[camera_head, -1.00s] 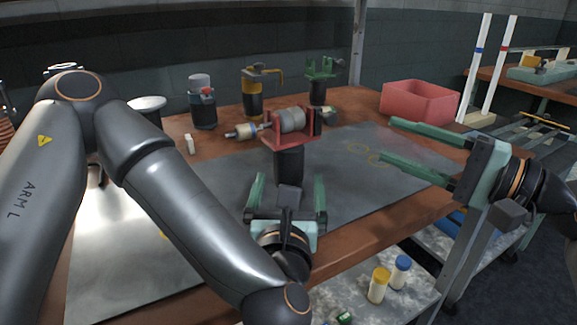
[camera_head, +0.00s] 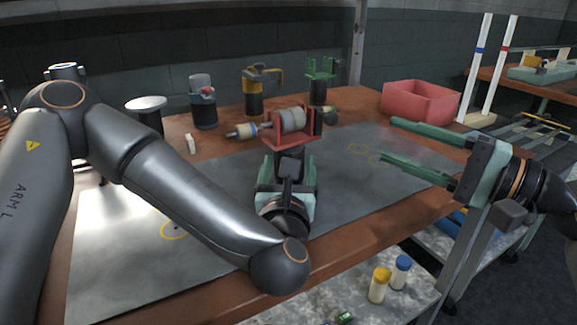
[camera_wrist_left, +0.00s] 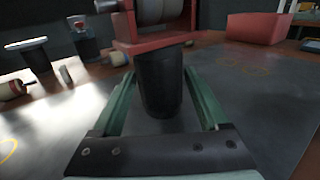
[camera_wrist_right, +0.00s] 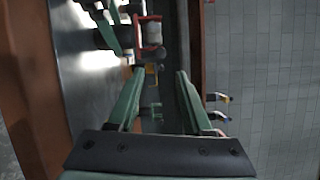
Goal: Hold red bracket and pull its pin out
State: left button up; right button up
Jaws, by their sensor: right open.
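The red bracket (camera_head: 289,141) holds a grey ribbed roller (camera_head: 292,119) on top of a black post (camera_wrist_left: 159,85). A dark knob (camera_head: 316,123) shows at the bracket's right end; I cannot tell whether it is the pin. My left gripper (camera_head: 287,164) is open, low in front of the bracket. In the left wrist view its fingers (camera_wrist_left: 160,75) lie either side of the post, below the bracket, with gaps visible. My right gripper (camera_head: 384,139) is open and empty, to the right of the bracket. The bracket also shows beyond it in the right wrist view (camera_wrist_right: 140,38).
A red bin (camera_head: 420,102) stands at the back right. Black-based fixtures with a grey-and-red top (camera_head: 203,102), a yellow top (camera_head: 256,94) and a green top (camera_head: 320,80) stand behind. A pale-banded cylinder (camera_head: 241,131) is left of the bracket. The grey mat (camera_head: 345,180) is clear at right.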

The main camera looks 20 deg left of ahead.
pick_arm(q)
grip_shut()
dwell(0.4)
